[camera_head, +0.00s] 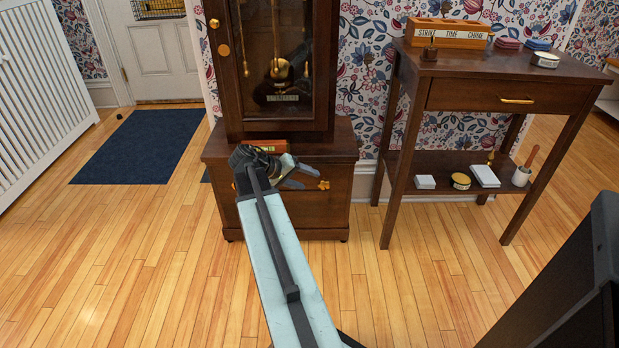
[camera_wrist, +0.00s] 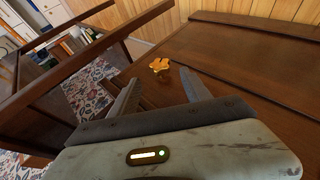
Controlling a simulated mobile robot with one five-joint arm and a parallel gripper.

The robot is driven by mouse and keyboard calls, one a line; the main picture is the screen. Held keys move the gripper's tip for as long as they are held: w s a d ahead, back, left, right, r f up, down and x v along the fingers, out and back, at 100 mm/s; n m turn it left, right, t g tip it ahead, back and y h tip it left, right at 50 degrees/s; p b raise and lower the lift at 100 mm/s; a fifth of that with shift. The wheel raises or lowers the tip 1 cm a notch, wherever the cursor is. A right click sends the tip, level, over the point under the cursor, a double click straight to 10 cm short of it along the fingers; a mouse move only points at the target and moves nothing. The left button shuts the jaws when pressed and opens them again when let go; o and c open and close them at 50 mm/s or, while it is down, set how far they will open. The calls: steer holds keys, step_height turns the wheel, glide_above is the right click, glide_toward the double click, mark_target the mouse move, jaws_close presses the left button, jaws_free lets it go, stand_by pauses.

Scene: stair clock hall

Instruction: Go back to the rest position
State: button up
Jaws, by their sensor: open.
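My gripper (camera_head: 290,178) is at the end of my extended arm, in front of the lower cabinet of the tall clock (camera_head: 280,70). In the wrist view, the two fingers of my gripper (camera_wrist: 162,92) are spread apart with nothing between them. An orange-yellow knob (camera_wrist: 159,65) on the cabinet front shows just beyond the fingertips; in the head view the same knob (camera_head: 324,185) is right of the gripper. Whether a finger touches it is hard to tell. My wrist hides part of the cabinet front (camera_head: 328,215).
A side table (camera_head: 465,65) with a drawer and lower shelf stands to the right, holding a labelled wooden box (camera_head: 447,32) and small items. A dark blue mat (camera_head: 138,147) lies before the white door (camera_head: 165,55). A white slatted panel (camera_head: 45,75) stands left. The wooden floor between is clear.

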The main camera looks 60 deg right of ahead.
stand_by(0.3)
steer(key=w+a+r+n+t+p, duration=0.1)
steer(key=w+a+r+p, duration=0.25)
steer(key=a, duration=0.35)
steer(key=w+a+r+n+t+p, duration=0.1)
steer(key=w+a+r+n+p, duration=0.1)
steer(key=w+a+p, duration=0.4)
steer(key=w+a+r+n+t+p, duration=0.15)
steer(key=w+a, duration=0.25)
steer(key=a, duration=0.4)
steer(key=s+a+n+y+p, duration=0.2)
steer(key=a+n+y+p, duration=0.5)
steer(key=a, duration=2.3)
step_height(320, 180, up, 37)
steer(key=m+y+p, duration=0.2)
steer(key=p, duration=3.3)
steer(key=shift+a+r+m+t+p, duration=0.15)
steer(key=shift+r+m+t+p, duration=0.05)
steer(key=shift+m+t+p, duration=0.2)
